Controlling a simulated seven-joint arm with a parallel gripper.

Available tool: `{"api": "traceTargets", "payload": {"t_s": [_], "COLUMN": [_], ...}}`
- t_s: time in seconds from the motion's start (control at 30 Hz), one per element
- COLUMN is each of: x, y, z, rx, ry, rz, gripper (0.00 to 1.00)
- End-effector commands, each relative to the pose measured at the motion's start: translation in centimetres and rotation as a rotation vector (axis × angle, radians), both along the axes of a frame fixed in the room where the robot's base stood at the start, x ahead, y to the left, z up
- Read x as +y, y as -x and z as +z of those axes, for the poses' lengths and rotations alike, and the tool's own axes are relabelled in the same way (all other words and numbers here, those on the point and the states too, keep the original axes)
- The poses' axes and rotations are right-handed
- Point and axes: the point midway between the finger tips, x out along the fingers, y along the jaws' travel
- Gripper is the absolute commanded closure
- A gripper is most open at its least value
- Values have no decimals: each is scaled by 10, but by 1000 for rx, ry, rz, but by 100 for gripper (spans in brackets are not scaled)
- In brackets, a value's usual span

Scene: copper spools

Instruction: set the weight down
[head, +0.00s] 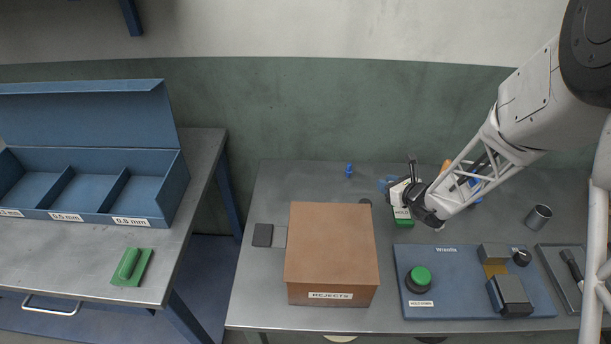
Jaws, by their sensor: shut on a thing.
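My gripper (408,193) is at the back middle of the right-hand bench, reaching in from the right. It is shut on a small dark thing, which I take to be the weight; the fingers mostly hide it and its shape is unclear. Behind and below the fingers is a white and green item (403,213); I cannot tell whether the held thing touches it.
A blue mat (450,265) bears a green-topped knob (419,277) and grey blocks (511,293). A metal cup (538,217) stands right. A blue compartment case (110,222) is on the left bench.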

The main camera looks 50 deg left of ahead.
Motion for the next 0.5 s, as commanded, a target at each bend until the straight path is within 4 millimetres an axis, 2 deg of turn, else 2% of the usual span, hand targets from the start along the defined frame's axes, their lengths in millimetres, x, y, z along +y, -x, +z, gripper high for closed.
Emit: {"api": "traceTargets", "payload": {"t_s": [0.27, 0.5], "x": [78, 150], "y": [15, 38], "z": [11, 22], "rx": [-1, 0], "ry": [-2, -3], "rz": [96, 182], "gripper": [100, 100]}}
